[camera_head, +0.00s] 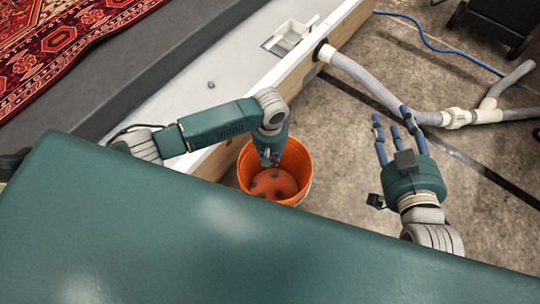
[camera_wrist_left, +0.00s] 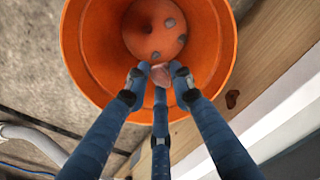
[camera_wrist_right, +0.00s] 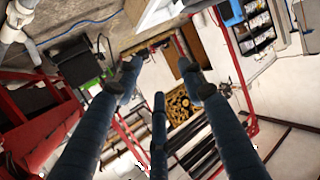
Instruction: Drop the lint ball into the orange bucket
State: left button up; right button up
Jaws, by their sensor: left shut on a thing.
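The orange bucket (camera_head: 302,172) stands on the floor beside the wooden-sided pit wall. My left gripper (camera_head: 269,160) points down over its opening. In the left wrist view, the fingers (camera_wrist_left: 157,80) are shut on a small pinkish lint ball (camera_wrist_left: 160,75), partly hidden between the fingertips. The bucket (camera_wrist_left: 88,58) lies below the fingertips in that view, with several grey lumps (camera_wrist_left: 181,39) showing at its bottom. My right gripper (camera_head: 392,117) is open and empty, to the right of the bucket, its fingers apart in the right wrist view (camera_wrist_right: 158,80).
A grey hose (camera_head: 365,80) runs from the pit wall (camera_head: 305,68) across the floor to pipe fittings (camera_head: 456,118) on the right. A blue cable (camera_head: 425,38) lies behind it. A patterned red rug (camera_head: 60,40) is at upper left. Concrete floor between bucket and right arm is clear.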

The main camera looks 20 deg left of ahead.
pick_arm(q)
jog(key=shift+f+b, duration=0.9)
jog(key=shift+b, duration=0.1)
pick_arm(e)
notch_tip(320, 180, up, 13)
jog(key=a+t+y, duration=0.1)
jog(key=t+y, duration=0.1)
jog(key=t, duration=0.4)
jog(key=shift+w+a, duration=0.2)
jog(key=shift+a, duration=0.15)
pick_arm(q)
jog(key=o, duration=0.8)
notch_tip(320, 180, up, 12)
jog(key=shift+f, duration=0.1)
